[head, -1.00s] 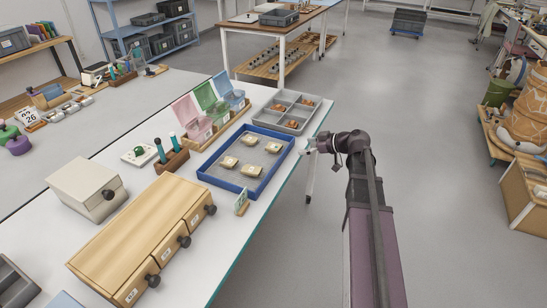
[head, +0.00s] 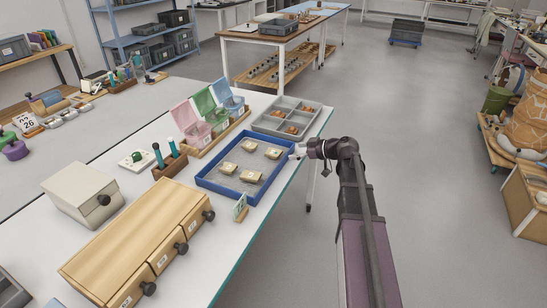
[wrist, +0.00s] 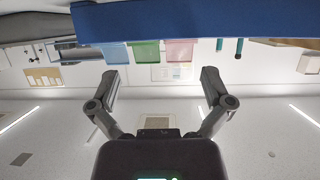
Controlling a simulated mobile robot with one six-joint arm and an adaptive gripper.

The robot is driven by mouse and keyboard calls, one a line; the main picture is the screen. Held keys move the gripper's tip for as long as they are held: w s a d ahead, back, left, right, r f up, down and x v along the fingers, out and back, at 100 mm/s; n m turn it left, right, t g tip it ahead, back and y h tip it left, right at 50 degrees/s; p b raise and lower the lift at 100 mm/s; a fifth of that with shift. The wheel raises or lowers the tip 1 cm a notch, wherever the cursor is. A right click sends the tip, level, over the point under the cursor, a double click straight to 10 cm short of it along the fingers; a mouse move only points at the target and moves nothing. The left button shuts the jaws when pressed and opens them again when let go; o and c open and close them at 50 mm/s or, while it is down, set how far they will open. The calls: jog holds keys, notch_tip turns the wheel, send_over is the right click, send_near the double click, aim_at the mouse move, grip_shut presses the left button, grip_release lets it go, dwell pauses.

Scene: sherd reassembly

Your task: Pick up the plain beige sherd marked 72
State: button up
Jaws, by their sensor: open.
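Several pale beige sherds lie apart in the blue tray (head: 222,191) on the white table: a left one (head: 228,168), a back one (head: 249,146), a right one (head: 273,153) and a front one (head: 251,177). Their marks are too small to read, so I cannot tell which is 72. My gripper (head: 296,152) is at the tray's right edge, outside the sherds. In the wrist view my gripper (wrist: 160,82) is open and empty, its two fingers wide apart. The blue tray wall (wrist: 200,20) crosses the top of that inverted view; no sherd shows there.
A grey divided tray (head: 268,122) with orange-brown pieces stands behind the blue tray. Pink, green and blue bins (head: 207,112) stand at its back left. A small number card (head: 240,208) and a wooden drawer unit (head: 135,240) are nearer.

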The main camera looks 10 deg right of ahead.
aim_at(274, 152)
jog(key=shift+b+x, duration=0.45)
jog(key=shift+x, duration=1.45)
jog(key=shift+b+x, duration=1.1)
jog(key=shift+x, duration=1.65)
jog(key=shift+f, duration=0.1)
jog(key=c, duration=1.1)
